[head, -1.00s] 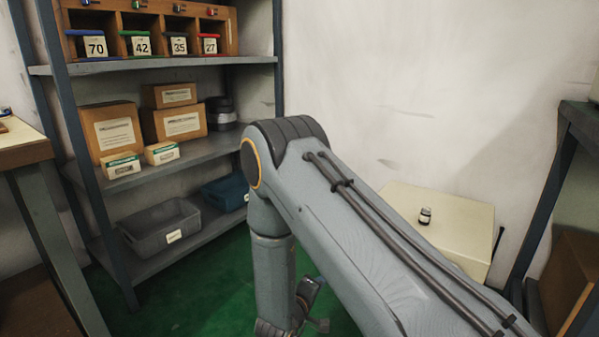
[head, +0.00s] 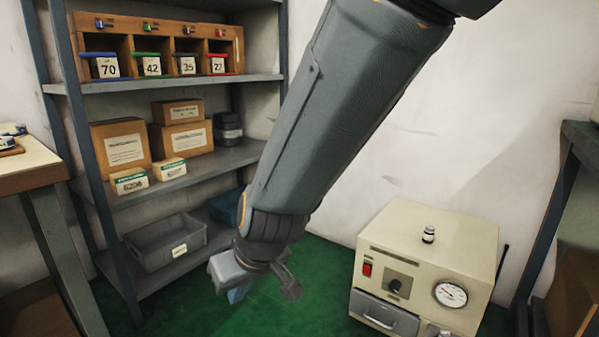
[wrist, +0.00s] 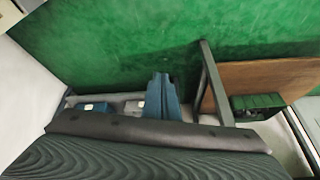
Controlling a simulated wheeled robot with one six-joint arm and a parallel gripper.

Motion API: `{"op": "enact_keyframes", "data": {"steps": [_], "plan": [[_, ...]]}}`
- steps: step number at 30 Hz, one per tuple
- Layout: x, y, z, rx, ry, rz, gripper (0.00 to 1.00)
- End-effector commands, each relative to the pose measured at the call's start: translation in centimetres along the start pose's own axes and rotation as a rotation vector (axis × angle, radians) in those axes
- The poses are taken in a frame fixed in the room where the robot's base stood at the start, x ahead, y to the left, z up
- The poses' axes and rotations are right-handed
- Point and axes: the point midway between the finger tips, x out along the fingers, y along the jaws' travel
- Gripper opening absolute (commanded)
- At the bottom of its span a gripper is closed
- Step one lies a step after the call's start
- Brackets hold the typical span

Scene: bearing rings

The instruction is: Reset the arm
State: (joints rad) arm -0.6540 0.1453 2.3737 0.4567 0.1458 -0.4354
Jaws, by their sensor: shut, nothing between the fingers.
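My arm (head: 335,110) reaches down from the top of the head view, in front of the shelf's right side. My gripper (head: 238,294) hangs at its lower end above the green floor, partly hidden by my wrist. In the wrist view my gripper (wrist: 161,82) shows as narrow blue fingers, shut with nothing between them. It is apart from the shelf and the beige machine.
A metal shelf (head: 185,85) at the left holds a wooden pigeonhole rack (head: 240,30), cartons and bins. A workbench (head: 25,172) edges in at the left. Green floor (head: 310,290) is clear between them.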

Motion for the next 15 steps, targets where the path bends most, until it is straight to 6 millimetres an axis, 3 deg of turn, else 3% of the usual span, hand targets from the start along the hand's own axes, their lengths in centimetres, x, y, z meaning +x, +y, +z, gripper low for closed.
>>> {"op": "enact_keyframes", "data": {"steps": [1, 6, 15], "plan": [[-2.1, -1.0, 1.0, 0.006, -0.027, -0.025, 0.00], [-7.6, -3.2, 6.0, 0.037, -0.161, -0.076, 0.00], [-13.6, -4.0, 12.5, 0.074, -0.325, -0.068, 0.00]]}}
